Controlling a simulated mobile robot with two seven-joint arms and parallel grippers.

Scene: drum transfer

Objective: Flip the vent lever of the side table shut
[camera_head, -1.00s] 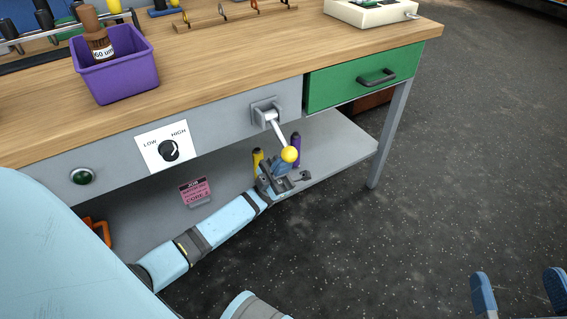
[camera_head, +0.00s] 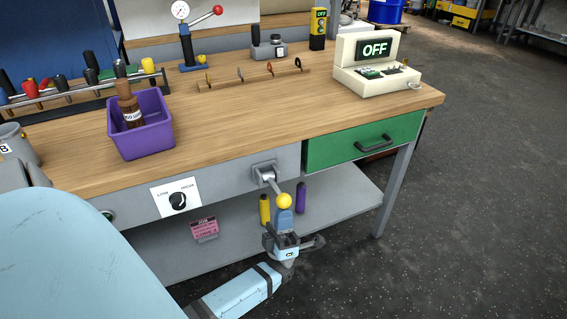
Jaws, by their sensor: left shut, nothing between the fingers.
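The vent lever is on the grey front panel of the side table (camera_head: 228,168), left of the green drawer. Its grey bracket (camera_head: 264,171) carries a short arm that slants down and out to a yellow ball knob (camera_head: 284,201). My left gripper (camera_head: 284,215) comes up from below, its blue fingertips directly under the knob. It looks shut with nothing in it. I cannot tell whether the fingertips touch the ball. My right gripper is not in view.
The green drawer (camera_head: 340,148) is closed, with a dark handle. A LOW-HIGH dial (camera_head: 177,201) sits to the left. Yellow (camera_head: 265,209) and purple (camera_head: 301,197) bottles stand on the lower shelf behind my gripper. A purple bin (camera_head: 141,130) stands on the tabletop. Floor at right is clear.

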